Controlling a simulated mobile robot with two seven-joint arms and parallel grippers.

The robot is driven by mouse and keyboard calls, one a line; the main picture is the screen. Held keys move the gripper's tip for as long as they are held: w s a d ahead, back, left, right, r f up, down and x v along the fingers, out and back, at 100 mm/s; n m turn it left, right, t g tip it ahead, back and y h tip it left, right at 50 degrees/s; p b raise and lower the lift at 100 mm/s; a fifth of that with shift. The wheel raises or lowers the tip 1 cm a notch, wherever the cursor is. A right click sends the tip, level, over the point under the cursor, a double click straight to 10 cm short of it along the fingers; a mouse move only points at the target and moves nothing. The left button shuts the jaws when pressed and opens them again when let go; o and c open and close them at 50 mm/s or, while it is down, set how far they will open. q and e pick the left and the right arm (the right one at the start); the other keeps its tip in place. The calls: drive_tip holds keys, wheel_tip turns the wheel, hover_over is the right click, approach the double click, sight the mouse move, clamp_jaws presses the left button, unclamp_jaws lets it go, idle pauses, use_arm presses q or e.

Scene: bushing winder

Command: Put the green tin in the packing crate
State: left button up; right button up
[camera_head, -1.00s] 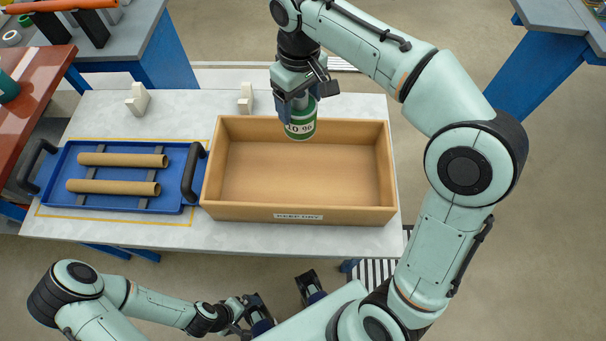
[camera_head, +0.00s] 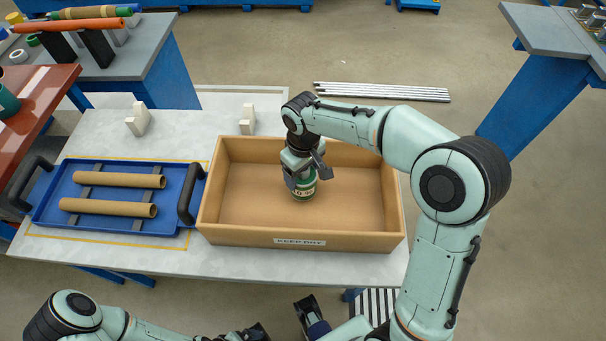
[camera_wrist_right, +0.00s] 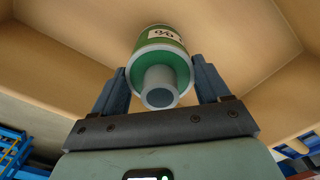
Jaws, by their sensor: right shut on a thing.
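The green tin (camera_head: 304,189) has a pale label and a grey neck. My right gripper (camera_head: 303,179) is shut on the tin from above. In the right wrist view the tin (camera_wrist_right: 162,50) sits between the two fingers, its grey neck toward the camera and the crate floor (camera_wrist_right: 95,40) behind it. I cannot tell whether the tin touches the floor. My left gripper (camera_head: 283,320) is at the bottom edge, partly cut off, with its fingers apart and nothing seen between them.
A blue tray (camera_head: 100,222) with two brown tubes (camera_head: 110,207) and black handles is left of the crate. Two cream blocks (camera_head: 139,120) stand behind on the white table (camera_head: 200,262). Metal rods (camera_head: 380,92) lie beyond. The rest of the crate is empty.

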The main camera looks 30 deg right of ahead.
drive_tip(key=shift+f, duration=0.75)
drive_tip(key=shift+f, duration=0.15)
drive_tip(key=o, duration=1.1)
drive_tip(key=shift+o, duration=0.2)
wheel_tip(320, 180, up, 12)
drive_tip(key=shift+r+p, duration=0.2)
drive_tip(key=shift+p, duration=0.75)
drive_tip(key=shift+f, duration=0.1)
